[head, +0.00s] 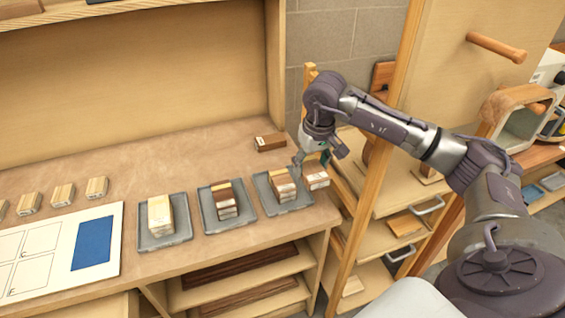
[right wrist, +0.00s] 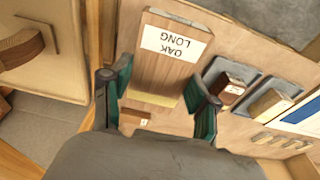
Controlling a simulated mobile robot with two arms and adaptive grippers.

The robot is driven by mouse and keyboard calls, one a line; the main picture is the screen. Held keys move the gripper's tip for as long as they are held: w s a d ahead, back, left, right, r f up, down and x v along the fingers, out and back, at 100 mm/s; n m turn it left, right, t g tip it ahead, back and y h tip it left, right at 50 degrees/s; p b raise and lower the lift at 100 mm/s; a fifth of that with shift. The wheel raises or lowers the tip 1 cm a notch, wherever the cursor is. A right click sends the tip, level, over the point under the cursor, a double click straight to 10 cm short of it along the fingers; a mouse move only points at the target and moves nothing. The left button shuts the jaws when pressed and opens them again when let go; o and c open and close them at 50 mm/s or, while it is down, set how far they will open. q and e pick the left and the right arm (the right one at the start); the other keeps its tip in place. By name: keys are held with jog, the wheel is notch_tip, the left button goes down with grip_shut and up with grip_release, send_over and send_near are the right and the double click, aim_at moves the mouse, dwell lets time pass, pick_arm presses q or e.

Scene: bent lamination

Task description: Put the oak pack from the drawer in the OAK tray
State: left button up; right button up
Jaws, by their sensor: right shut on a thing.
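My right gripper (head: 313,160) is shut on a brown wooden pack (head: 316,178). In the right wrist view the held pack (right wrist: 160,78) sits between the two teal fingers, with a white label reading OAK LONG. In the head view it appears just right of the right-hand grey tray (head: 268,206), near the bench's right end; its exact height is unclear. That tray holds a striped brown pack (head: 282,187). A middle tray (head: 207,224) holds a dark brown pack, and a left tray (head: 150,242) holds a pale pack. I cannot read tray names. My left gripper is not in view.
A brown block (head: 270,142) lies at the back of the bench. Several small pale blocks (head: 63,193) and a white board with a blue patch (head: 93,243) are on the left. A wooden post (head: 375,170) and drawer unit stand right of the bench.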

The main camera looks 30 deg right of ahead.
jog(key=shift+w+d+r, duration=0.15)
jog(key=shift+d, duration=0.15)
jog(key=b, duration=0.4)
send_over(282, 178)
notch_tip(282, 178, down, 7)
jog(key=shift+a+f, duration=0.1)
jog(key=f+b, duration=0.1)
jog(key=f, duration=0.1)
jog(key=f+b, duration=0.1)
jog(key=f, duration=0.1)
jog(key=shift+s+b, duration=0.2)
jog(key=shift+b, duration=0.2)
jog(key=shift+w, duration=0.1)
jog(key=shift+f, duration=0.15)
jog(key=o, duration=1.2)
